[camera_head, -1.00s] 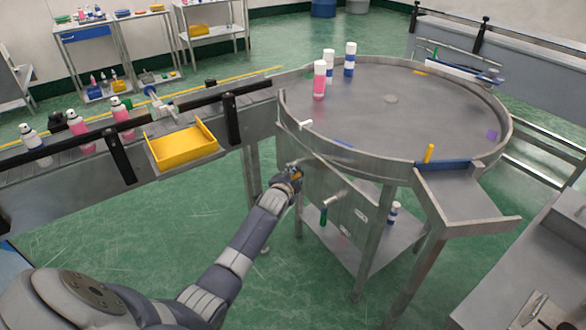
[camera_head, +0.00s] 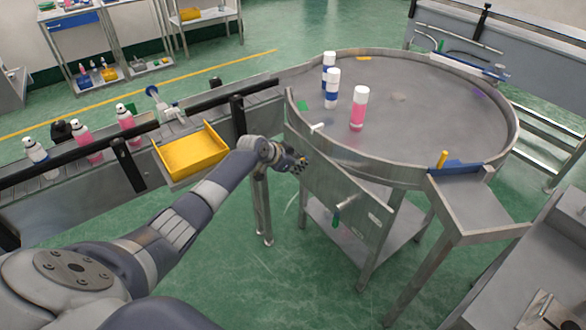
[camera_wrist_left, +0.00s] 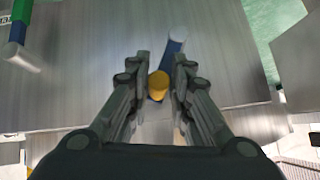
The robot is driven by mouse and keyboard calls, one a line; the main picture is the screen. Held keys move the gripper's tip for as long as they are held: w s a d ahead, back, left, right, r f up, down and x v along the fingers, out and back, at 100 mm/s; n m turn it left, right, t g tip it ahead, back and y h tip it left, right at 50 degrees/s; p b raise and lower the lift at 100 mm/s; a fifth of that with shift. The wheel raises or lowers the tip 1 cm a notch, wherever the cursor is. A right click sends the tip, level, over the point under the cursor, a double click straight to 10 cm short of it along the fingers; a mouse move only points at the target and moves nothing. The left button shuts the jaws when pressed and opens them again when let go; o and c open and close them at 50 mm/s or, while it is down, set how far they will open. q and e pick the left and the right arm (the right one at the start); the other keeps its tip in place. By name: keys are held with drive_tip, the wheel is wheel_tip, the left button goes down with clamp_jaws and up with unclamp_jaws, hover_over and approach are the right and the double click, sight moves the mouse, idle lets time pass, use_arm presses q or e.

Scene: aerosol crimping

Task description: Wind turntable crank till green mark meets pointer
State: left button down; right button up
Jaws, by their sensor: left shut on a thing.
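The round steel turntable (camera_head: 420,125) carries a green mark (camera_head: 302,105) near its left edge, a yellow mark (camera_head: 364,58) at the back and a faint purple mark (camera_head: 479,94) at the right. A white peg (camera_head: 317,127) sticks out at the near-left rim, and a yellow peg (camera_head: 441,158) stands at the front right; I cannot tell which is the pointer. My left gripper (camera_head: 299,164) is at the side panel below the rim. In the left wrist view, its fingers (camera_wrist_left: 160,85) close around the crank's yellow knob (camera_wrist_left: 158,82). My right gripper is not in view.
Pink and blue cans with white caps (camera_head: 359,108) stand on the turntable's left part. A yellow tray (camera_head: 192,150) and a conveyor with bottles (camera_head: 62,170) lie left. A blue strip (camera_head: 455,167) crosses the front-right outlet.

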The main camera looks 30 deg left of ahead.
use_arm(q)
drive_tip(key=a+h+b, duration=0.1)
drive_tip(key=b, duration=0.2)
drive_tip(key=w+a+n+g+h+b, duration=0.1)
drive_tip(key=b, duration=0.3)
drive_tip(key=shift+w+a+r+h, duration=0.1)
drive_tip(key=shift+a+r+h, duration=0.1)
drive_tip(key=shift+a+h, duration=0.15)
